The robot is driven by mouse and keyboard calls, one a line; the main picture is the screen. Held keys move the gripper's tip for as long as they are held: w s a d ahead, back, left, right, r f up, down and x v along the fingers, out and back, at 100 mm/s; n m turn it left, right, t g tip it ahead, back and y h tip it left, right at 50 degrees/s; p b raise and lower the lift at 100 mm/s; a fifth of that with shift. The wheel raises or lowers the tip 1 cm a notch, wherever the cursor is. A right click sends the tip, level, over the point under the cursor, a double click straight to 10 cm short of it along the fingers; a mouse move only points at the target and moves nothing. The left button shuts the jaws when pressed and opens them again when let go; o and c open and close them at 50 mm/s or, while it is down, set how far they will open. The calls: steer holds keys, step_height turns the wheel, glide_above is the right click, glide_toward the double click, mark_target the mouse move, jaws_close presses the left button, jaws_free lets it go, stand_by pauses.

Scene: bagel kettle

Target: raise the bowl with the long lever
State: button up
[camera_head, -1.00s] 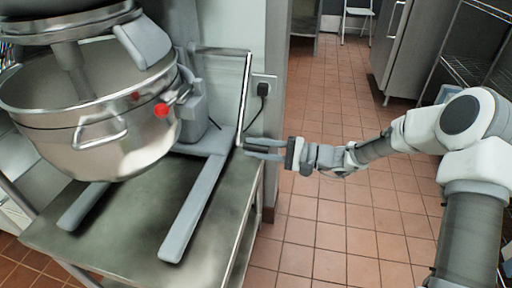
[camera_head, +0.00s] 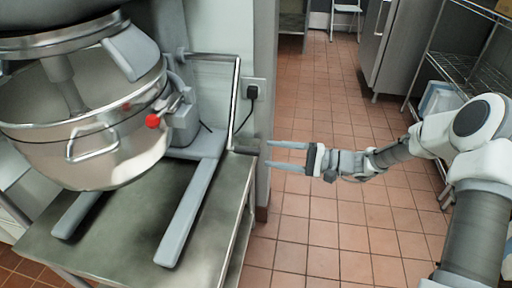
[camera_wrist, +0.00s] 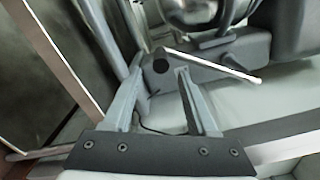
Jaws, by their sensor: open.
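The steel mixer bowl (camera_head: 85,125) hangs under the mixer head at the left of the head view. The long lever (camera_head: 235,100) is a thin bent bar beside the mixer. It runs right, then down to a short dark grip (camera_head: 245,151). My gripper (camera_head: 268,154) is open and empty, just right of that grip and pointing left at it. In the wrist view the round dark end of the grip (camera_wrist: 160,65) shows between the fingertips of my gripper (camera_wrist: 159,70). The lever's pale bar (camera_wrist: 215,66) runs off to the right there.
The mixer's forked grey base (camera_head: 190,210) stands on a steel table (camera_head: 125,245). A wall edge with an outlet (camera_head: 253,90) is close behind the lever. Tiled floor (camera_head: 330,220) is open to the right. A wire shelf (camera_head: 470,65) stands at the far right.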

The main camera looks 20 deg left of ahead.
steer(key=w+d+p, duration=0.1)
steer(key=d, duration=0.8)
steer(key=shift+d+p, duration=0.3)
steer(key=shift+p, duration=0.1)
steer(key=s+d+r+n+t+h, duration=0.1)
steer(key=s+d+r+t+h, duration=0.2)
steer(key=s+d+r+h, duration=0.4)
steer(key=s+d+r+n+t+h, duration=0.15)
steer(key=s+d+r+h, duration=0.3)
steer(key=s, duration=0.55)
steer(key=s+d+r+n+t+h, duration=0.1)
steer(key=s+d+r+t+h, duration=0.2)
steer(key=s+d+r+h, duration=0.35)
step_height(320, 180, up, 23)
steer(key=s+a+p, duration=0.1)
steer(key=a+p, duration=0.1)
steer(key=p, duration=2.1)
steer(key=shift+f, duration=0.2)
steer(key=shift+s, duration=0.1)
